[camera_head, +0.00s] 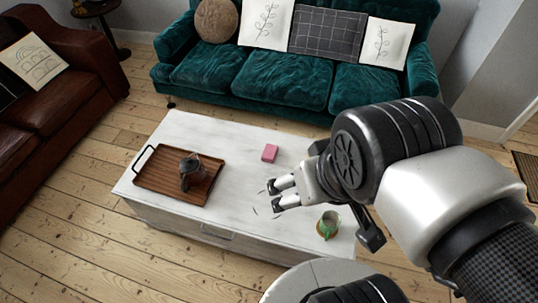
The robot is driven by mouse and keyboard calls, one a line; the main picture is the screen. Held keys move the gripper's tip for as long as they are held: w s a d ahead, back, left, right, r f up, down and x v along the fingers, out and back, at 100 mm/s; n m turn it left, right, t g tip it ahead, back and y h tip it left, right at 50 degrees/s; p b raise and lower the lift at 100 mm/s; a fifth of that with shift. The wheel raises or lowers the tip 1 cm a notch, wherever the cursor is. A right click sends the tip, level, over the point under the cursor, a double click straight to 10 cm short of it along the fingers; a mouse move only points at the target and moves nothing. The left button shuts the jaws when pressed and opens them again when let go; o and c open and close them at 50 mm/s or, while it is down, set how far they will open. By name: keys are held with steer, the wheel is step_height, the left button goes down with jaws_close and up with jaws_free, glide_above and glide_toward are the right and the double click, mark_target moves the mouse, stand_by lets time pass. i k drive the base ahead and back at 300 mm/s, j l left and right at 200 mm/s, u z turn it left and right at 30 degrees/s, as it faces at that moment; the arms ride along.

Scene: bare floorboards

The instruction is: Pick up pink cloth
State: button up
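A small pink block-like item (270,153), which looks like the folded pink cloth, lies on the white coffee table (232,140), right of its middle and toward the back. My gripper (277,194) hangs over the front right part of the table, nearer to me than the pink item and apart from it. Its two fingertips show a gap between them, and nothing is held. The height of my gripper above the table is hard to tell.
A wooden tray (150,180) with a dark jug (191,170) stands on the table's left. A cup with something green (328,224) stands near its right front corner. A teal sofa (290,82) is behind, a brown leather sofa (60,105) at left.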

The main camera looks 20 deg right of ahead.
mark_target(269, 154)
steer(key=i+j, duration=0.65)
steer(key=i+z, duration=0.1)
steer(key=z, duration=1.45)
